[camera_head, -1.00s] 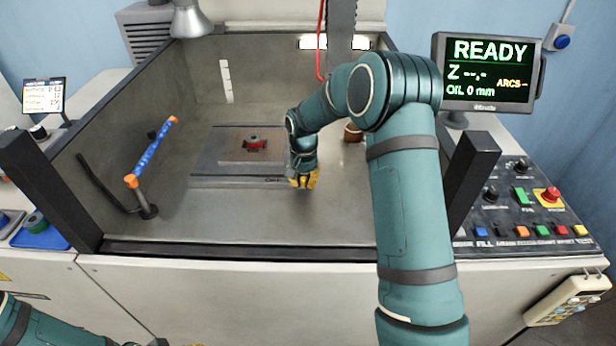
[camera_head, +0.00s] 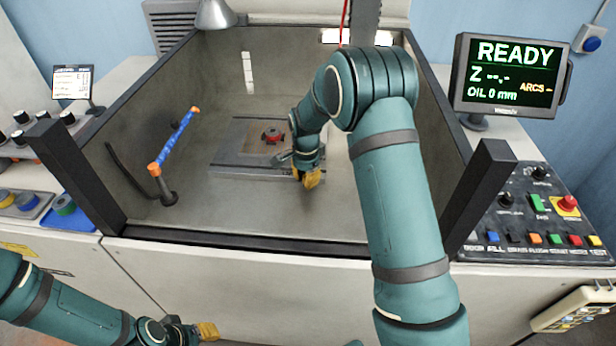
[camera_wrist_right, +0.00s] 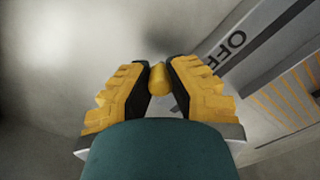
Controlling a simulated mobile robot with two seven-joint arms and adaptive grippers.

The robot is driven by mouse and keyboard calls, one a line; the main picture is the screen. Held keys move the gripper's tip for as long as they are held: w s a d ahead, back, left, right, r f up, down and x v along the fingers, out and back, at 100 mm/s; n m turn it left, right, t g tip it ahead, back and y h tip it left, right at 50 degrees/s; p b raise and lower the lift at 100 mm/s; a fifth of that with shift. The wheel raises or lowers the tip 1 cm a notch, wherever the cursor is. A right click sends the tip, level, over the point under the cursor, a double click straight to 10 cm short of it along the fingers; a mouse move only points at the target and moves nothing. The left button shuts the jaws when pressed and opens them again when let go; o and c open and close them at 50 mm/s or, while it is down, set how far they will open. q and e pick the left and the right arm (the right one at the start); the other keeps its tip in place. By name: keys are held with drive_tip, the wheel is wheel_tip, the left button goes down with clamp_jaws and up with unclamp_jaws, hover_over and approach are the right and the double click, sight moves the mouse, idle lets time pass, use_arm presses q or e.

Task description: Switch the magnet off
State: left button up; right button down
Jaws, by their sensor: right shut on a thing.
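The magnetic chuck (camera_head: 232,168) is a flat grey block on the tank floor, with a brown plate and a red part on top. In the right wrist view an OFF label shows on the chuck's side (camera_wrist_right: 228,45). My right gripper (camera_head: 309,180) is at the chuck's right front corner, pointing down. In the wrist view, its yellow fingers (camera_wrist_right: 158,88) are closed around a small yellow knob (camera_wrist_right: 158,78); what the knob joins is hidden. My left gripper (camera_head: 208,331) is low in front of the bench, and its finger opening is unclear.
Tank walls surround the chuck, with a front rim (camera_head: 250,243) and black corner posts. A blue nozzle with orange ends (camera_head: 175,142) stands left of the chuck. A control panel (camera_head: 540,215) and a READY monitor (camera_head: 510,75) are at the right.

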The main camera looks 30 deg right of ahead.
drive_tip(key=shift+s+a+f, duration=0.15)
drive_tip(key=c, duration=0.9)
unclamp_jaws()
drive_tip(key=shift+o, duration=0.2)
drive_tip(key=shift+r, duration=0.2)
drive_tip(key=shift+w+r, duration=0.2)
drive_tip(key=shift+r, duration=0.15)
wheel_tip(320, 180, up, 11)
drive_tip(key=shift+s, duration=0.15)
